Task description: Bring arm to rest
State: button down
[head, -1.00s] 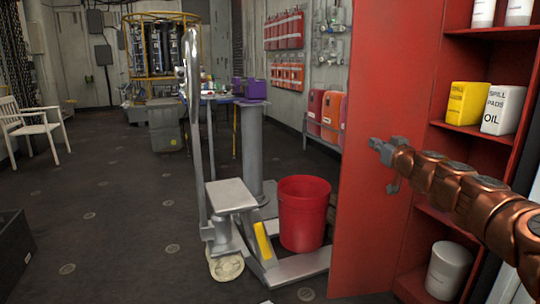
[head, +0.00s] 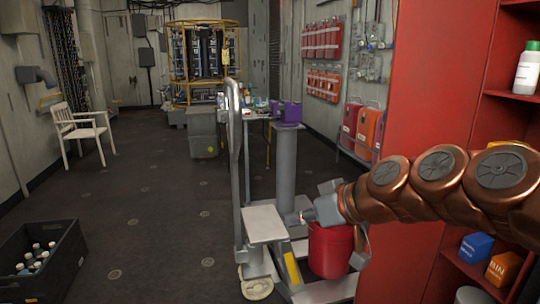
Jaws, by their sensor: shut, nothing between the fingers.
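My copper arm (head: 440,182) reaches in from the right edge of the head view, in front of the red cabinet. My grey gripper (head: 308,214) is at its left end, pointing left. It is shut and empty. In the picture it lies above and partly across the red bucket (head: 330,250), beside the pallet jack's flat grey top (head: 265,224). I cannot tell how far it is from them in depth, and I see no clear contact.
The open red cabinet (head: 420,95) stands right, with a white bottle (head: 527,70), a blue box (head: 476,247) and an orange box (head: 503,268). A dark crate (head: 70,262) of bottles is lower left. A white chair (head: 78,135) stands left. The middle floor is clear.

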jog(key=s+d+m+g+h+p, duration=0.2)
jog(key=s+d+g+p, duration=0.1)
jog(key=s, duration=0.6)
jog(key=s+d+f+m+g+h+p, duration=0.1)
jog(key=s+d+m+g+h+p, duration=0.2)
jog(key=s+d+p, duration=0.2)
jog(key=s+d+m+g+h+p, duration=0.2)
jog(key=s+p, duration=0.6)
jog(key=s, duration=0.7)
jog(key=d+h, duration=0.1)
jog(key=d, duration=0.1)
jog(key=shift+s+d+f+g+p, duration=0.2)
jog(key=shift+s+d+g+p, duration=0.1)
jog(key=shift+g+p, duration=0.1)
